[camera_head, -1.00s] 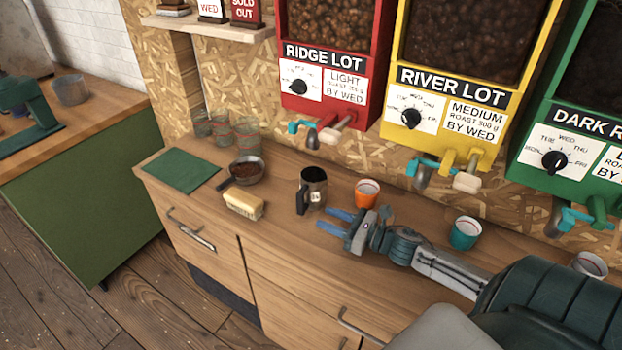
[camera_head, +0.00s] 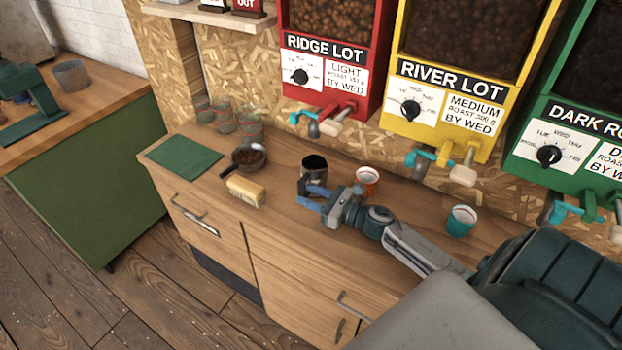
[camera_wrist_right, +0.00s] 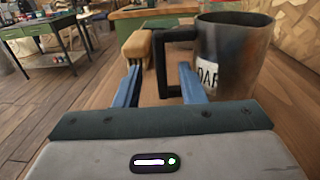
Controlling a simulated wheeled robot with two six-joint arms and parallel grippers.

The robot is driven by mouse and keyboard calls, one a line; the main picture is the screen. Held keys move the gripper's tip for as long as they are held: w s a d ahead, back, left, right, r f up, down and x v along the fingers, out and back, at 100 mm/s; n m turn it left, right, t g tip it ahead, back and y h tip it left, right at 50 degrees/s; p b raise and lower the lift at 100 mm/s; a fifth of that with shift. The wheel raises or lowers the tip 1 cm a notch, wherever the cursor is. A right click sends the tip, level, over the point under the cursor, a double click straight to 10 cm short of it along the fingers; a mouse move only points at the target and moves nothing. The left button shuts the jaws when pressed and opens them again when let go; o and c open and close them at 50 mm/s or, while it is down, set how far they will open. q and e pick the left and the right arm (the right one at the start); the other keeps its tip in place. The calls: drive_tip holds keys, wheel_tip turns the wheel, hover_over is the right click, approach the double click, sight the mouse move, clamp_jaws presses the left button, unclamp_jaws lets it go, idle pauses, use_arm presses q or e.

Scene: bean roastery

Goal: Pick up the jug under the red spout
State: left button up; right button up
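The dark metal jug (camera_head: 314,167) stands upright on the wooden counter under the red dispenser's spout (camera_head: 327,118). In the right wrist view the jug (camera_wrist_right: 235,50) shows a white label and a black handle (camera_wrist_right: 160,70) pointing left. My right gripper (camera_head: 308,196) is at the jug's near side, partly covering it in the head view. In the wrist view its blue fingers (camera_wrist_right: 160,80) are spread, with the handle between them and a gap on the left. I cannot tell how far the fingertips reach past the handle. My left gripper is not in view.
An orange cup (camera_head: 367,181) stands close right of the jug, and a teal cup (camera_head: 461,221) farther right. A yellowish block (camera_head: 245,191), a pan of beans (camera_head: 249,158) and a green mat (camera_head: 184,158) lie to the left. The counter front is clear.

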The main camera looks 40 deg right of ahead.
sight(305, 192)
drive_tip(key=x, duration=0.1)
drive_tip(key=p+x, duration=0.2)
drive_tip(key=shift+w+r, duration=0.25)
drive_tip(key=shift+r, duration=0.05)
drive_tip(key=shift+w+a+f+p, duration=0.2)
drive_tip(key=shift+w+a+p, duration=0.1)
drive_tip(key=shift+w+p, duration=0.2)
clamp_jaws()
